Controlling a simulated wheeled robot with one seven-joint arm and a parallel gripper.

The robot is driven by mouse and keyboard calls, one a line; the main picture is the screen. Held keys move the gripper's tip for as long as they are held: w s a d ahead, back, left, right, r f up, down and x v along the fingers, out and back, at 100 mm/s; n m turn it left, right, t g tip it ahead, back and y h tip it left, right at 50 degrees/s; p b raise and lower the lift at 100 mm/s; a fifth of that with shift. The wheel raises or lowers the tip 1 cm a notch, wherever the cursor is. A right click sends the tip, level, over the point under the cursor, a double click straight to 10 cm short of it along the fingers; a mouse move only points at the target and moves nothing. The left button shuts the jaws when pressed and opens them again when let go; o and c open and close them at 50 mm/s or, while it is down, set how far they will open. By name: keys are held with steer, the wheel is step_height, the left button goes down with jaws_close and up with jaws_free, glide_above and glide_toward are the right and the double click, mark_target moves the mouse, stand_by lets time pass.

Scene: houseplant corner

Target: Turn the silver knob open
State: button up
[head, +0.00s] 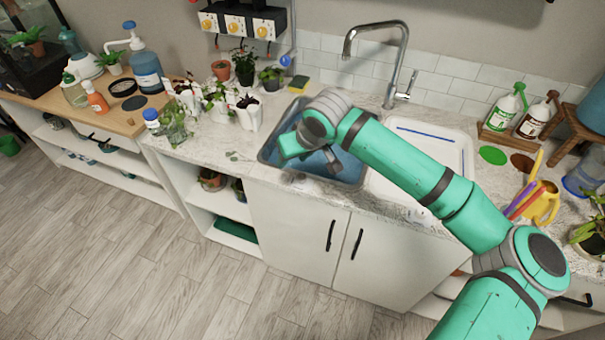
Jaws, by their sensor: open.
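A silver gooseneck faucet (378,50) stands behind the sink against the tiled wall. A small silver handle (406,88) sticks out at the right of its base; I take this for the silver knob, and its turn position is too small to tell. My gripper (312,160) is over the blue-grey sink basin (268,152), to the left of and in front of the handle, apart from it. It points down and is open, with nothing seen in it. My own wrist partly hides the fingers.
My arm crosses the white drainboard (450,150). Potted plants (245,68) stand on the left; spray bottles (505,107) and a yellow watering can (541,203) stand on the right. The floor (130,250) in front is clear.

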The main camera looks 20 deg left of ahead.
mark_target(302, 176)
steer(key=shift+h, duration=0.7)
steer(key=w+f, duration=0.1)
steer(key=f, duration=0.2)
steer(key=w+f, duration=0.1)
steer(key=f, duration=0.2)
steer(key=w+d+f, duration=0.1)
steer(key=f, duration=0.3)
steer(key=shift+w+d, duration=0.1)
steer(key=shift+w, duration=0.2)
steer(key=shift+c, duration=0.3)
steer(key=c, duration=1)
